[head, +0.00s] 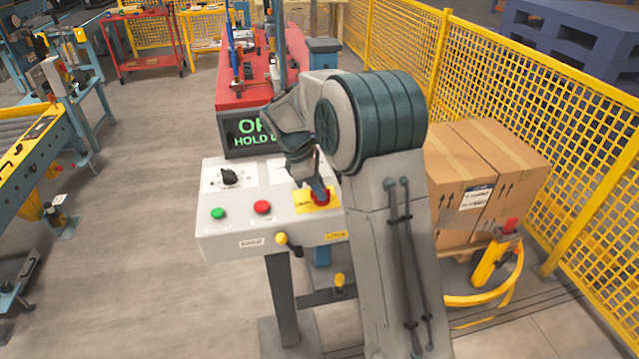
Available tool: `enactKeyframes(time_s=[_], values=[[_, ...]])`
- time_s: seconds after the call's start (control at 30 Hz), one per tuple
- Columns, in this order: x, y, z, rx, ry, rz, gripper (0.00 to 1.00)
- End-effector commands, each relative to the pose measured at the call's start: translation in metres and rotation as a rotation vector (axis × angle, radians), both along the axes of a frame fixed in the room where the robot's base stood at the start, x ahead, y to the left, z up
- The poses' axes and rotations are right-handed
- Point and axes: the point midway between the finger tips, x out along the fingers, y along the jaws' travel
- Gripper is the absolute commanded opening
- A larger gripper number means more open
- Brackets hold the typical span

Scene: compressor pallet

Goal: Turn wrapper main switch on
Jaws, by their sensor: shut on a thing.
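A light grey control panel (225,238) stands on a dark post in the middle of the head view. On its right part is a yellow plate (303,200) with a red switch knob (321,199), which looks like the main switch. My gripper (318,189) reaches down to this plate and is shut on the red knob. My arm and gripper hide part of the knob and the panel's right side. I cannot read the knob's setting.
The panel also has a black rotary knob (229,177), a green button (218,213), a red button (262,207) and a yellow-knobbed lever (283,239). A dark display (245,133) stands behind. Cartons (486,165) and a yellow fence (535,105) are at right.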

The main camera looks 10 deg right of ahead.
Motion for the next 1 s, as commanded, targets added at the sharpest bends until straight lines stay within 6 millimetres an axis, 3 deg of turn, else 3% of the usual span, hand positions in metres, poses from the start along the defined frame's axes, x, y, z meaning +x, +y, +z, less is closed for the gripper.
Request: enactKeyframes(time_s=[1.0], values=[[0.005,-0.004,0.002,0.001,-0.002,-0.962,0.0]])
